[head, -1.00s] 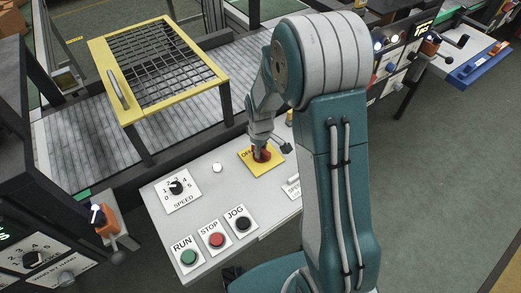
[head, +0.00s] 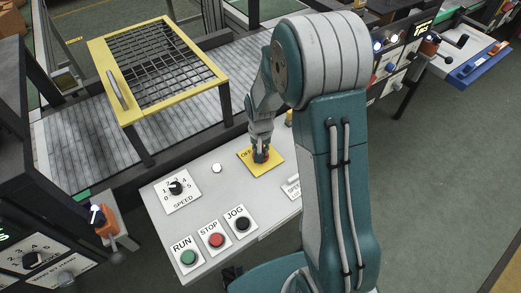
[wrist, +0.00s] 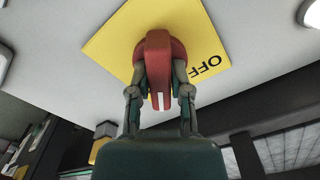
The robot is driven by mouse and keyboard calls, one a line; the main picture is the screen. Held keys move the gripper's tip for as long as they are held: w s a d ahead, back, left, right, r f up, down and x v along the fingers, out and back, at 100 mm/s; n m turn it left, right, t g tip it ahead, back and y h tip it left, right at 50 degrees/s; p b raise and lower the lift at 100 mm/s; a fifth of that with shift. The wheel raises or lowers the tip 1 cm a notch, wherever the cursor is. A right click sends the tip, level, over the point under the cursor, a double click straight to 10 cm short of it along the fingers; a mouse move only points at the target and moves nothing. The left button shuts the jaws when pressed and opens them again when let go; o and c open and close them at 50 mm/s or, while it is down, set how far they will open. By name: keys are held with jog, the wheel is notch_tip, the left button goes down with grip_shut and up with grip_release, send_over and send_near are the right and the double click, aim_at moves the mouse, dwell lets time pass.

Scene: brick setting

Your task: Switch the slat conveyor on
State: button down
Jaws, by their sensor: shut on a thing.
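A red rotary switch handle (wrist: 158,58) sits on a yellow plate (wrist: 110,45) marked OFF; the plate also shows on the control panel in the head view (head: 270,166). My gripper (wrist: 160,85) is shut on the red handle, with one finger on each side of it. In the head view my gripper (head: 261,155) hides most of the handle. The green RUN button (head: 189,257), red STOP button (head: 216,240) and black JOG button (head: 242,224) are at the panel's front. The slat conveyor (head: 75,140) runs behind the panel.
A speed knob (head: 176,187) and a small white lamp (head: 217,168) are left of the yellow plate. A yellow-framed mesh guard (head: 160,65) stands over the conveyor. Another control panel with an orange-handled lever (head: 106,226) is at the left.

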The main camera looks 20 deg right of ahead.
jog(key=shift+s+f+m, duration=0.1)
jog(key=shift+m, duration=0.9)
jog(key=c, duration=0.6)
grip_release()
jog(key=shift+o, duration=0.2)
notch_tip(320, 180, up, 12)
jog(key=shift+a, duration=0.1)
